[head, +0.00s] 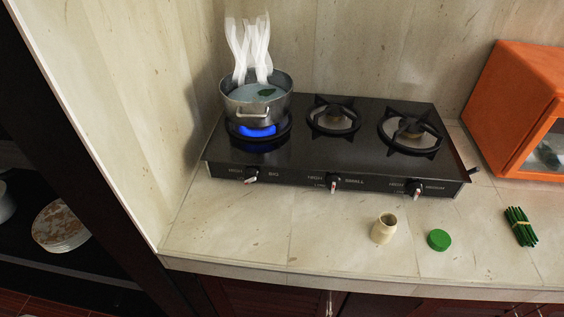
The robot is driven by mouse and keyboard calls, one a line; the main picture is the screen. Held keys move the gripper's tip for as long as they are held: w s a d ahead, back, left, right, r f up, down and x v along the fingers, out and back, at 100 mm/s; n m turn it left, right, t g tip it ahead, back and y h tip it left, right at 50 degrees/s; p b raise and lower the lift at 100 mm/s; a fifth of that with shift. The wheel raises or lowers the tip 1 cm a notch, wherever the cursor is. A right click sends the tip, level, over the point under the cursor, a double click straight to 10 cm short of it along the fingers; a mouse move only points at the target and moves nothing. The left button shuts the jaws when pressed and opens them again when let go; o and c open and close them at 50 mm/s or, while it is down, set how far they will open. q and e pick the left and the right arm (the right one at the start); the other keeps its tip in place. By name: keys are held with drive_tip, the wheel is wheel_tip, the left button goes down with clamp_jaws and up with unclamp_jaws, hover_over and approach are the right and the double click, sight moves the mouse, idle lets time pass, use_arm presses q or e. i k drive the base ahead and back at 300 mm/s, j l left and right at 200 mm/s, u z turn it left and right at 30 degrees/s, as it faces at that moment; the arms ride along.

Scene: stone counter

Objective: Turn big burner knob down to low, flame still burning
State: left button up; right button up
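The black stove (288,160) stands on the stone counter with three burners and three front knobs. The big burner knob (251,175) is at the left of the front panel, beside the labels HIGH and BIG; its tip looks tilted, and its exact setting is too small to read. A blue flame (257,131) burns on the left burner under a metal pot (256,97). Neither of my grippers is in view.
The small knob (332,183) and medium knob (416,188) sit further right. An open jar (384,228), a green lid (439,239) and a green bundle (521,226) lie on the counter in front. An orange oven (510,100) stands at right. Counter before the big knob is clear.

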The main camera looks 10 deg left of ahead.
sight(251, 174)
drive_tip(key=k+j, duration=0.1)
drive_tip(key=j, duration=0.3)
drive_tip(key=k+j, duration=0.15)
drive_tip(key=j, duration=0.3)
drive_tip(key=k+j, duration=0.1)
drive_tip(key=j, duration=0.3)
drive_tip(key=k+j+u, duration=0.1)
drive_tip(key=j, duration=0.3)
